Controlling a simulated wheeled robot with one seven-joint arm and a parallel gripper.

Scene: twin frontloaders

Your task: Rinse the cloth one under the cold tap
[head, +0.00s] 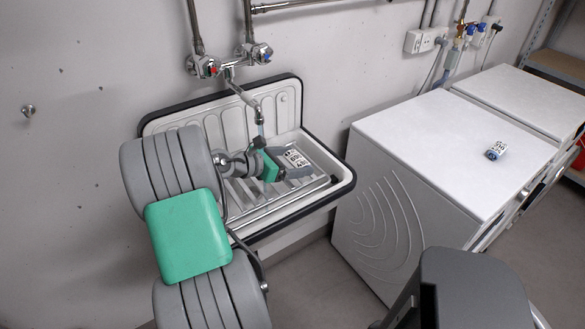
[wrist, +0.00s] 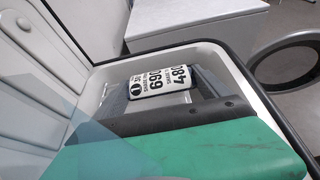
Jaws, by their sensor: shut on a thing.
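A thin bluish stream falls from the spout close to my gripper, and a translucent bluish patch (wrist: 60,95) shows at left in the wrist view. The tap has a red-marked knob (head: 210,68) on the left and a blue-marked knob (head: 264,53) on the right. My fingers partly hide the cloth.
The sink has a dark rim and a ribbed backsplash against the wall. A white front-loader (head: 440,150) stands right of it, with a small labelled object (head: 497,150) on top. A second white machine (head: 525,100) stands behind. Floor shows between sink and machine.

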